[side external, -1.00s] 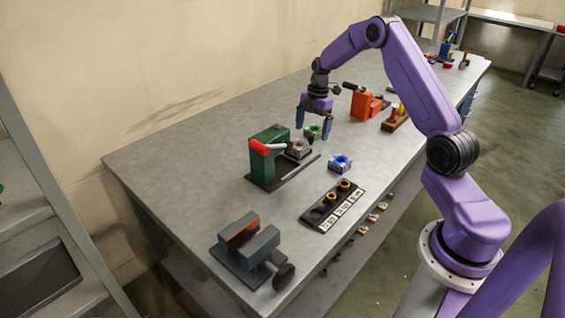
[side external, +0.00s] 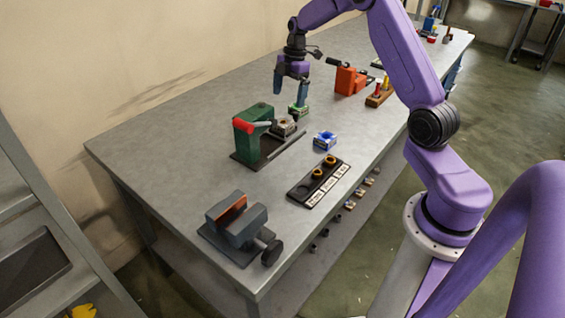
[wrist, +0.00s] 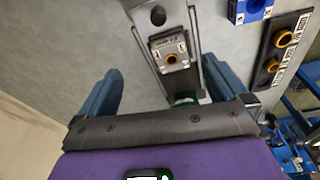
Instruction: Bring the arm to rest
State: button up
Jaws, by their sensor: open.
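My gripper (side external: 290,101) is open and empty in the side view, fingers pointing down above the bench, behind the green press. In the wrist view my gripper (wrist: 165,75) shows two blue fingers spread wide with nothing held between them. My purple arm reaches over the bench from the right.
The grey bench (side external: 170,150) carries a green press (side external: 252,138) with a red-ended handle, a small green-topped block (side external: 299,111), a blue-topped block (side external: 325,141), a dark labelled tray (side external: 305,190), a grey vise (side external: 237,228) and an orange device (side external: 349,80). The bench's left part is clear.

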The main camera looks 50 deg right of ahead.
jog(key=a+r+m+t, duration=0.1)
jog(key=a+r+m, duration=0.3)
jog(key=a+r, duration=0.45)
jog(key=s+a, duration=1)
jog(key=a, duration=0.4)
jog(key=s+a+g, duration=0.1)
jog(key=s+a, duration=0.4)
jog(key=s, duration=0.8)
jog(key=s+d+f+h, duration=0.1)
jog(key=s+d, duration=0.1)
jog(key=s, duration=1.2)
jog(key=shift+s+d, duration=0.25)
jog(key=shift+d, duration=0.1)
